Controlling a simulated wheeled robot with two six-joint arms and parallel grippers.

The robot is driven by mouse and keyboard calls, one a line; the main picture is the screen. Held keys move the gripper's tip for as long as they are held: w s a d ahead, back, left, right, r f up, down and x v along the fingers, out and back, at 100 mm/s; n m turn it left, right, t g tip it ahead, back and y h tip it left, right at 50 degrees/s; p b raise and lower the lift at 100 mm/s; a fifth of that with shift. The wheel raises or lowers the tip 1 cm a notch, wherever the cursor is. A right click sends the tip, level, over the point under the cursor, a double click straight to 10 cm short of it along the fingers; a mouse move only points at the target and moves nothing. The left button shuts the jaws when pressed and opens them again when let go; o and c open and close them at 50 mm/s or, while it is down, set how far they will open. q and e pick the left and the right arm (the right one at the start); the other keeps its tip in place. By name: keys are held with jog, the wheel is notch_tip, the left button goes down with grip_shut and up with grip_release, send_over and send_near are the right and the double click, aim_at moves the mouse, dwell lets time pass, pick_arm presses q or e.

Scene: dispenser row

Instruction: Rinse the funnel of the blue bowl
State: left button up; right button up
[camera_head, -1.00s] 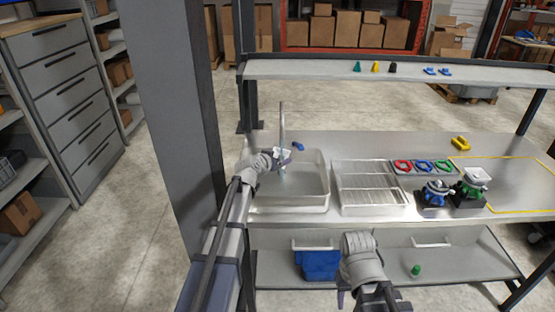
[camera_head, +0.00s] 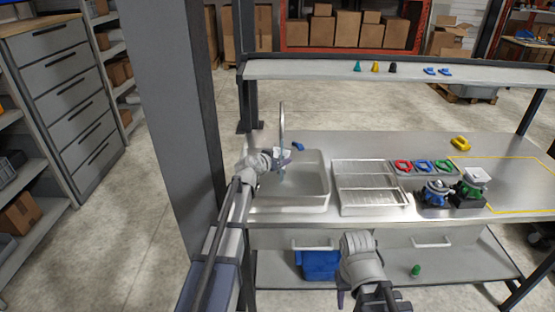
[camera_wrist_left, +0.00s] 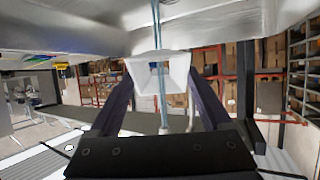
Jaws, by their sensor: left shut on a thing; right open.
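My left gripper (camera_wrist_left: 160,100) is shut on a white square funnel (camera_wrist_left: 178,72), with one dark finger on each side. A thin stream of water (camera_wrist_left: 156,25) passes through or right by the funnel in the left wrist view. In the head view my left gripper (camera_head: 284,161) is above the sink basin (camera_head: 318,180), under the tall tap (camera_head: 282,118); the funnel is small and partly hidden there. A blue-topped dispenser (camera_head: 435,192) stands at the right with no white funnel on it. My right gripper (camera_head: 350,298) is open, low in front of the bench.
A blue tap lever (camera_head: 298,146) is behind the basin. A wire drying rack (camera_head: 370,186) stands right of it. A green dispenser (camera_head: 468,191) carries a white funnel (camera_head: 477,175). A shelf (camera_head: 400,74) spans above.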

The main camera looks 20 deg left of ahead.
pick_arm(q)
jog(key=s+d+r+p, duration=0.1)
jog(key=s+d, duration=0.1)
jog(key=s, duration=0.6)
jog(key=shift+s+d+r, duration=0.25)
jog(key=shift+s, duration=0.1)
jog(key=s+d+r+m+g+p, duration=0.3)
jog(key=s+r+m+g+p, duration=0.2)
jog(key=p, duration=1.3)
jog(key=s+r+g, duration=0.2)
jog(key=g, duration=0.2)
jog(key=shift+s, duration=0.2)
jog(key=shift+d, duration=0.1)
